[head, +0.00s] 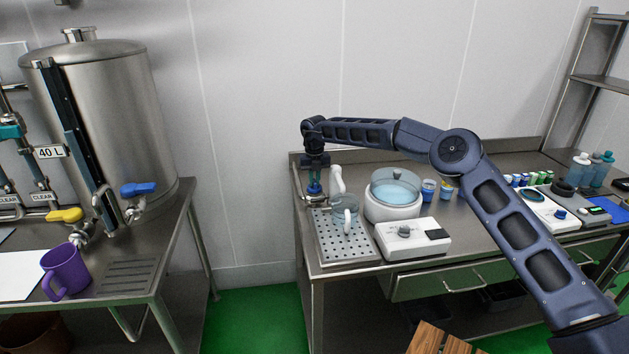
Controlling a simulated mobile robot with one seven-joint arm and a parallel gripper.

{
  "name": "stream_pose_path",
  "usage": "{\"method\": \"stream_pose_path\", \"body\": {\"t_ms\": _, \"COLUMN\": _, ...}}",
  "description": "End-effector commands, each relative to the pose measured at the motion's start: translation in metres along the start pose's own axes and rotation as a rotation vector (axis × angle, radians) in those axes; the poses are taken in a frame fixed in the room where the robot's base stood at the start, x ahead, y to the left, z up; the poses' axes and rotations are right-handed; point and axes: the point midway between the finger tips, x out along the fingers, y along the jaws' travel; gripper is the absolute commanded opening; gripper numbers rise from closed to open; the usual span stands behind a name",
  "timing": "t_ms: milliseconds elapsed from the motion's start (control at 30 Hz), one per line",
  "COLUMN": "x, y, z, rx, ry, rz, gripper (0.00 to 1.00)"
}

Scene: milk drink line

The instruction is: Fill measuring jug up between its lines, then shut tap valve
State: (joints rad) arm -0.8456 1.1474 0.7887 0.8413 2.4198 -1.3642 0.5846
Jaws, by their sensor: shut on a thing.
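My gripper (315,178) points down at the back left of the right-hand bench. It is shut on the blue tap valve (314,188), whose top is partly hidden by the fingers. A pale curved spout (337,180) rises just right of the valve. The clear measuring jug (346,218) stands upright on a perforated metal drip tray (362,253), below the spout. The jug is small here. Its lines and the liquid level cannot be made out.
A glass-lidded round bath (393,208) and a white control box (412,240) stand right of the jug. Several small cups and bottles are further right. A left bench holds a steel tank (115,110) and a purple mug (66,270). Green floor lies between.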

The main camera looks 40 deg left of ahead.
Motion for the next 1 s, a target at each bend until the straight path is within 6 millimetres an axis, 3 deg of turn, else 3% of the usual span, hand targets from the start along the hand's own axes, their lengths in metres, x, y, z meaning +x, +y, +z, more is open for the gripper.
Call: {"method": "stream_pose_path", "body": {"t_ms": 1000, "x": -0.0001, "y": -0.0007, "z": 0.0005, "rx": -0.726, "ry": -0.001, "rz": 0.0, "gripper": 0.0}}
